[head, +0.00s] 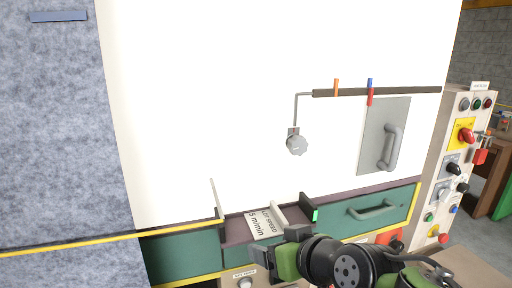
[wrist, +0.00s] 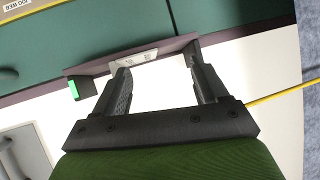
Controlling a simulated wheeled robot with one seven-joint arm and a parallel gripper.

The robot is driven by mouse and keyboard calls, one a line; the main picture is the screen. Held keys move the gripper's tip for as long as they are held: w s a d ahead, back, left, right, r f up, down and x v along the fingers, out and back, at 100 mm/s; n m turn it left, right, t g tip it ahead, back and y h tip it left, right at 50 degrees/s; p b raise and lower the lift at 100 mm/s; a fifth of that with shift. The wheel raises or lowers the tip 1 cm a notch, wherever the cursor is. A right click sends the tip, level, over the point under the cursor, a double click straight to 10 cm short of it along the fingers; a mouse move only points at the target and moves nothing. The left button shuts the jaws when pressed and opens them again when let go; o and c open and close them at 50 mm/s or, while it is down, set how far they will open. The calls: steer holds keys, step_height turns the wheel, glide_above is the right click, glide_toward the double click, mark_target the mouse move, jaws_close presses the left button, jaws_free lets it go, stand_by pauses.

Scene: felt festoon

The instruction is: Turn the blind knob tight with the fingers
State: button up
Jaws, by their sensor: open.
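A grey lobed knob (head: 297,145), which looks like the blind knob, sits at the lower end of a thin bent rod in front of the white panel. My gripper (head: 277,246) is low in the head view, below the knob and apart from it, near the front of a small open tray. Its two fingers (wrist: 157,62) stand apart in the wrist view with nothing between them. The lobed knob does not show in the wrist view. How tight it is cannot be seen.
The tray (head: 235,229) carries a speed label and a green-lit end. A dark bar (head: 405,91) with orange and blue-red clips runs right of the knob. A grey plate with a handle (head: 391,148) is beside it. A control box (head: 459,165) stands far right.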

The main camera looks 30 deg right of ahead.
steer(key=s+d+r+m+t+h+p, duration=0.1)
steer(key=d+r+t+h+p, duration=0.15)
steer(key=d+r, duration=0.4)
steer(key=m+t+h, duration=0.1)
steer(key=t+h, duration=0.1)
steer(key=t, duration=0.1)
glide_toward(299, 149)
steer(key=p+x, duration=0.6)
steer(key=x, duration=0.3)
steer(key=shift+w+d, duration=0.2)
steer(key=shift+w, duration=0.35)
steer(key=shift+s, duration=0.1)
steer(key=shift+c, duration=0.5)
steer(key=c, duration=0.9)
steer(key=shift+o, duration=0.2)
